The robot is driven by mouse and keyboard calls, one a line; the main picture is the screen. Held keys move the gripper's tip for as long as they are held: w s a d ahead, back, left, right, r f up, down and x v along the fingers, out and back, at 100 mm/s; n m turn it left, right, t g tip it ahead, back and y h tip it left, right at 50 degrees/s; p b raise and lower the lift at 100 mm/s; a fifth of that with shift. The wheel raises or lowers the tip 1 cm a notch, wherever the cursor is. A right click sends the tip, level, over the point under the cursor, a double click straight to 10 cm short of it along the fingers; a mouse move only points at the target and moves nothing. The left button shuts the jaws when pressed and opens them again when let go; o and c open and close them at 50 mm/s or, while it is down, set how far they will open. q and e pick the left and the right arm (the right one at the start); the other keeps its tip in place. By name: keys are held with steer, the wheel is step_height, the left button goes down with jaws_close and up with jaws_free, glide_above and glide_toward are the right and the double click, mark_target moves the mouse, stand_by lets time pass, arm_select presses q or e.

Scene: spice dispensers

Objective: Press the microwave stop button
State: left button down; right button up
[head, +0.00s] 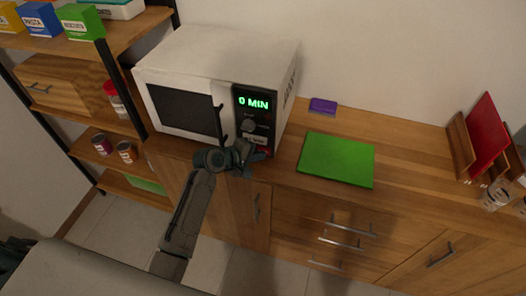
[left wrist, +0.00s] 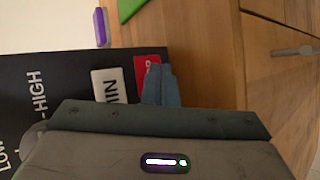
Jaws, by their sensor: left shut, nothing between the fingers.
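The white microwave (head: 190,62) stands on the wooden counter, with a dark door window and a black control panel on its right side. Its green display (head: 254,103) reads "0 MIN". My left gripper (head: 256,156) is shut and empty, right at the bottom of the control panel. In the left wrist view, the red stop button (left wrist: 146,68) lies beside a white "MIN" button (left wrist: 108,85). The shut fingertips (left wrist: 161,85) overlap the red button's edge and hide part of it. I cannot tell whether they touch it. My right gripper is not in view.
A green board (head: 337,160) and a purple box (head: 322,106) lie on the counter to the right of the microwave. A shelf with boxes and cans stands at the left. A wooden rack with a red board (head: 487,132) is at the far right.

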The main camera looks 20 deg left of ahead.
arm_select(q)
steer(key=shift+s+r+p, duration=0.1)
steer(key=shift+s+p, duration=0.55)
steer(key=shift+p, duration=0.1)
steer(key=shift+s, duration=0.1)
steer(key=shift+s+p, duration=0.45)
steer(key=shift+s, duration=0.05)
steer(key=s+p, duration=0.2)
steer(key=s, duration=0.2)
steer(key=shift+a, duration=0.1)
